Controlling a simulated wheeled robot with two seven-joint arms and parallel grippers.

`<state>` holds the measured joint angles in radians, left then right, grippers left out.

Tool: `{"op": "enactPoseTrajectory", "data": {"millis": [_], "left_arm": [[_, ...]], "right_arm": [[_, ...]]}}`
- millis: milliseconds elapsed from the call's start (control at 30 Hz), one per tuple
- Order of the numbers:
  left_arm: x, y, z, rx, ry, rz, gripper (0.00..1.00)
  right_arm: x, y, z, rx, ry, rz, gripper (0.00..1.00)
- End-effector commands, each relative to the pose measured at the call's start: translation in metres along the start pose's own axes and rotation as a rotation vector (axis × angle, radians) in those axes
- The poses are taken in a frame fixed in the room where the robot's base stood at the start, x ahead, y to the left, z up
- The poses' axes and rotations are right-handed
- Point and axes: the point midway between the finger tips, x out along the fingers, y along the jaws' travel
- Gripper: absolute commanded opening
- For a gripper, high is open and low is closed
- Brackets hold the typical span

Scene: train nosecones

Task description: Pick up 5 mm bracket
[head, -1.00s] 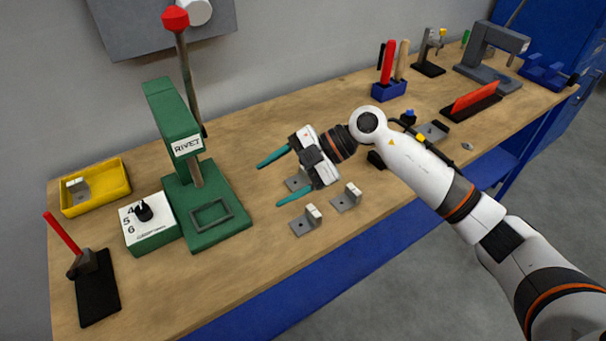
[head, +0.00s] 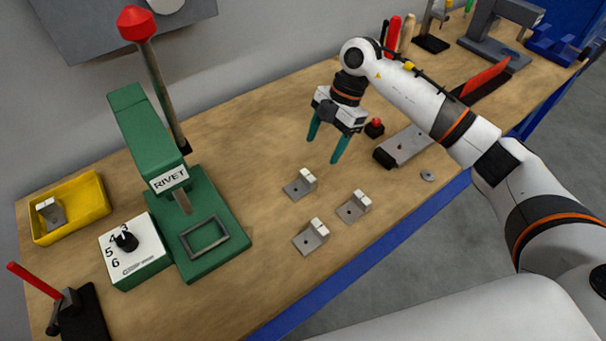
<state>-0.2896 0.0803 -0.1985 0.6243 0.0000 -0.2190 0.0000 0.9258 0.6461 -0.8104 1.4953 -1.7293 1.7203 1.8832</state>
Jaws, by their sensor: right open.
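Three small grey L-shaped brackets with pale upright ends lie on the wooden bench: a back one (head: 296,188), a right one (head: 351,210) and a front one (head: 308,241). No size marking is readable on them, so I cannot tell which is the 5 mm bracket. A similar bracket (head: 56,215) sits in the yellow tray (head: 92,205) at left. My right gripper (head: 325,148) has teal fingers, open and empty, pointing down above the bench just behind and right of the back bracket. My left gripper is not in view.
A green rivet press (head: 222,222) stands left of the brackets, beside a white-topped dial box (head: 145,247). A grey flat fixture (head: 408,145) and a small washer-like part (head: 428,176) lie to the right. The bench's front edge is close to the brackets.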

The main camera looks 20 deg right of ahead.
Motion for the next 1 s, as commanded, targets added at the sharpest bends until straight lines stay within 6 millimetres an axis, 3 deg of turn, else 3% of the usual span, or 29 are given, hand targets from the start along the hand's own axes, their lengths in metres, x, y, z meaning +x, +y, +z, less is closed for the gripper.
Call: {"op": "enactPoseTrajectory", "data": {"millis": [100, 200, 367, 600, 933, 1000], "left_arm": [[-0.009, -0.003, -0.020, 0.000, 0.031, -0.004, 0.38], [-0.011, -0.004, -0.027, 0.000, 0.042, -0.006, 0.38], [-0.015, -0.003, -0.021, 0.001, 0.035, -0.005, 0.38], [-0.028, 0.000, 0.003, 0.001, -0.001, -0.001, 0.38], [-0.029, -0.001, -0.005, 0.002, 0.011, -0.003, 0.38], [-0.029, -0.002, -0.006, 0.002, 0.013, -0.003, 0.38]], "right_arm": [[0.018, 0.000, 0.001, 0.000, -0.002, 0.002, 0.67], [0.028, 0.000, 0.001, 0.000, -0.003, 0.001, 0.67], [0.039, 0.000, 0.003, -0.001, -0.003, 0.001, 0.67], [0.074, -0.001, 0.005, 0.000, -0.003, 0.002, 0.67], [0.085, -0.002, 0.004, -0.002, -0.001, -0.002, 0.67], [0.085, -0.002, 0.004, -0.002, -0.001, -0.002, 0.57]]}}
